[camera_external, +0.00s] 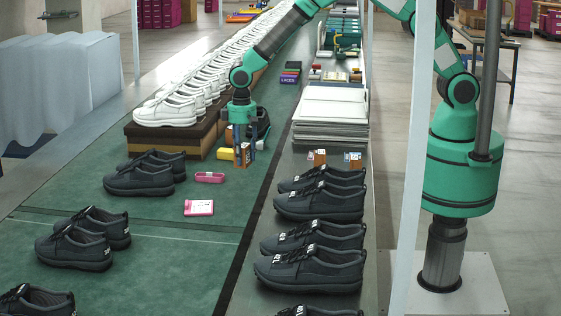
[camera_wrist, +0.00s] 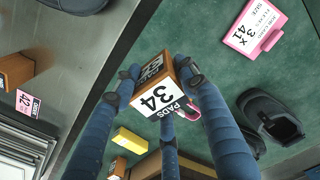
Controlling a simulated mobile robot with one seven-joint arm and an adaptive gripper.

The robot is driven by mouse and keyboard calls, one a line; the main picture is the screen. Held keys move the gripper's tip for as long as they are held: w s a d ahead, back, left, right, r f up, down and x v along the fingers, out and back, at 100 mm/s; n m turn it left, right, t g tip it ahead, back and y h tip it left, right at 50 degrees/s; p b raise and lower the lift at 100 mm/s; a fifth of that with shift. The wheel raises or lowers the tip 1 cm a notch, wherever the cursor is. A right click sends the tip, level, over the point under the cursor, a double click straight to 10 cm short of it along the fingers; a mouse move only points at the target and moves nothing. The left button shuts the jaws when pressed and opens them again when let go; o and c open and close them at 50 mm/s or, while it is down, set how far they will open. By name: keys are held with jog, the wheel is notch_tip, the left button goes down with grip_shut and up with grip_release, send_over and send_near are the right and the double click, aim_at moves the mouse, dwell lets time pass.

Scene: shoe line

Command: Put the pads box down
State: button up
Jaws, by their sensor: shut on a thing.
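The pads box (camera_wrist: 155,92) is a small orange-brown box with a white label reading PADS and 34. It also shows low over the green belt in the external view (camera_external: 242,155). My gripper (camera_wrist: 165,85) is shut on it, with blue fingers around its sides. In the external view my gripper (camera_external: 242,140) points straight down beside the stack of brown shoe boxes. I cannot tell whether the box touches the belt.
A yellow block (camera_external: 225,153), a pink tray (camera_external: 210,177) and a pink card (camera_external: 199,207) lie nearby on the green belt (camera_external: 150,270). Black shoes (camera_external: 138,178) stand to the left. More shoes (camera_external: 320,200) and two small boxes (camera_external: 318,156) occupy the right strip.

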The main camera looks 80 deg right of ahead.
dwell(0.4)
jog(key=s+d+f+n+p, duration=0.1)
jog(key=s+d, duration=0.3)
jog(key=s, duration=0.6)
jog(key=s+d+f+n+p, duration=0.1)
jog(key=s+d+p, duration=0.3)
jog(key=s, duration=0.7)
jog(key=s+d+f+p, duration=0.2)
jog(key=s+d, duration=0.3)
jog(key=s, duration=0.5)
jog(key=shift+s+f+n, duration=0.35)
jog(key=shift+n, duration=0.05)
jog(key=shift+w, duration=0.15)
jog(key=w, duration=0.5)
jog(key=w+f, duration=0.1)
jog(key=w, duration=0.9)
jog(key=shift+w+f, duration=0.25)
jog(key=shift+w, duration=0.15)
jog(key=shift+f+b, duration=0.35)
jog(key=shift+f, duration=1.4)
jog(key=shift+f, duration=0.15)
